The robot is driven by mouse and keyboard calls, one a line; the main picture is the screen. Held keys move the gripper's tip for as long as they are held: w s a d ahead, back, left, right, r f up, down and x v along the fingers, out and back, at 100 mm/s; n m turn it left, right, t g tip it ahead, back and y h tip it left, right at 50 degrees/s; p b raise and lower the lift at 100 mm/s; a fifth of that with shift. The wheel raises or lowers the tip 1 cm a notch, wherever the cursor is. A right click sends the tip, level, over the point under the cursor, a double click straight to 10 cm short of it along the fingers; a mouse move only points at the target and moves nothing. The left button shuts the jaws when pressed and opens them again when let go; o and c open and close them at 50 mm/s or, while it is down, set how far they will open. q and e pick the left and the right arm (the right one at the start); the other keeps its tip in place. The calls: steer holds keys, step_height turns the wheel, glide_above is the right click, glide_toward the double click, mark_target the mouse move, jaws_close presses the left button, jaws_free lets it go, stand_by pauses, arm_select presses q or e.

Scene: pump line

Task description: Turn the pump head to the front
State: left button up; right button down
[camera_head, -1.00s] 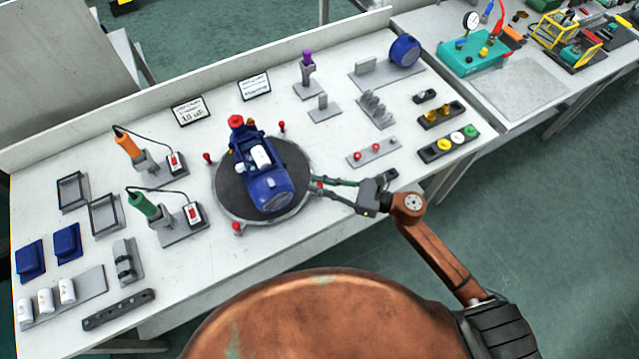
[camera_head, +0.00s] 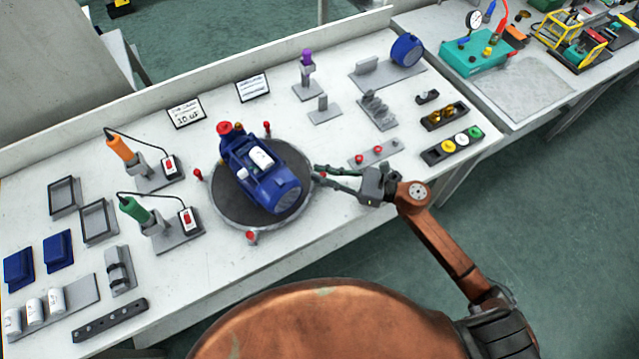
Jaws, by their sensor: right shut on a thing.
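A blue pump with a motor (camera_head: 262,172) lies on a round dark turntable (camera_head: 228,200) with a pale rim. Its red-capped end (camera_head: 226,129) points to the back left, and the round motor end (camera_head: 281,196) points to the front right. Red pegs stand around the rim, at the left (camera_head: 197,175), back (camera_head: 267,128) and front (camera_head: 250,237). My right gripper (camera_head: 319,174) is at the turntable's right edge, shut on a rim peg mostly hidden by its fingers. My left gripper is not in view.
A green screwdriver stand (camera_head: 150,222) and an orange one (camera_head: 140,165) stand left of the turntable. A rack with red knobs (camera_head: 376,153) is right of it, near my right gripper. Two label cards (camera_head: 253,88) stand behind. The bench front below the turntable is clear.

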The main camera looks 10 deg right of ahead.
steer(key=shift+w+d, duration=0.2)
steer(key=c, duration=1.8)
jaws_free()
steer(key=shift+c, duration=0.2)
steer(key=v, duration=1.2)
steer(key=shift+c, duration=0.2)
